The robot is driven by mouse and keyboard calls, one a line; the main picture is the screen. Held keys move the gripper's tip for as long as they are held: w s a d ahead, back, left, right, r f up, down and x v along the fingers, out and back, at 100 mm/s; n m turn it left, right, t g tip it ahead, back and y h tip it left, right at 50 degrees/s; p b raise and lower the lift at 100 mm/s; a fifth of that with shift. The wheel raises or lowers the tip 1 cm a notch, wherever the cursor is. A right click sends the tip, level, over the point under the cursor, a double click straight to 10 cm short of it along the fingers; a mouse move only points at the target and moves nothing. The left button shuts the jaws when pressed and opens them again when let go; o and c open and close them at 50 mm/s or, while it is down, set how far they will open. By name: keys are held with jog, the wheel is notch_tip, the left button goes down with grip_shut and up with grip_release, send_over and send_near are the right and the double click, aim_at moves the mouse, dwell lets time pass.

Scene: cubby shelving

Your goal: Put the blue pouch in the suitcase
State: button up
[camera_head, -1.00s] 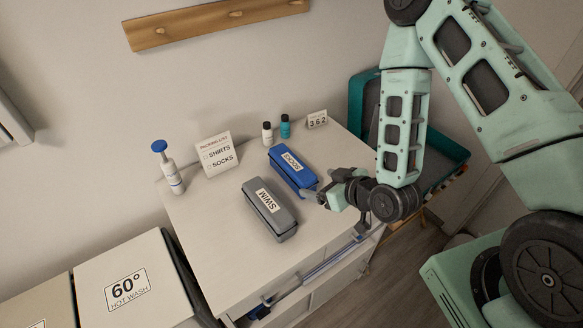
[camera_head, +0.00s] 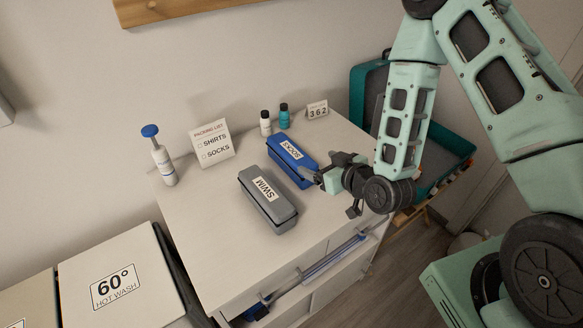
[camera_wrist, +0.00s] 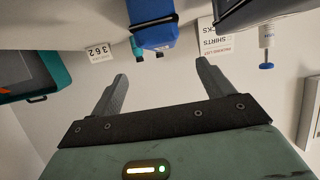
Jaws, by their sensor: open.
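The blue pouch (camera_head: 291,163), with a white label that seems to read SOCKS, lies on the white cabinet top. In the wrist view the blue pouch (camera_wrist: 155,30) is upside down, ahead of the fingers. My gripper (camera_head: 312,176) is open and empty, its fingers by the near right end of the blue pouch. In the wrist view my gripper (camera_wrist: 160,78) shows its two fingers apart with nothing between them. The teal suitcase (camera_head: 452,143) stands open to the right of the cabinet, partly hidden behind my arm.
A grey SWIM pouch (camera_head: 266,200) lies left of the blue pouch. A packing list card (camera_head: 212,143), a pump bottle (camera_head: 162,160), a white bottle (camera_head: 265,123), a teal bottle (camera_head: 284,117) and a 362 card (camera_head: 317,110) stand behind. The cabinet's front left is clear.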

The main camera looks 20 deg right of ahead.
jog(key=p, duration=0.2)
send_near(294, 152)
jog(key=shift+x, duration=1.1)
jog(key=shift+w+f, duration=0.25)
jog(key=shift+w, duration=0.2)
jog(key=p+x, duration=0.3)
jog(key=x, duration=0.1)
jog(key=shift+w+a, duration=0.3)
jog(key=shift+w+f, duration=0.2)
jog(key=shift+f, duration=0.05)
jog(key=shift+c, duration=0.3)
jog(key=c, duration=1.3)
jog(key=shift+r, duration=0.1)
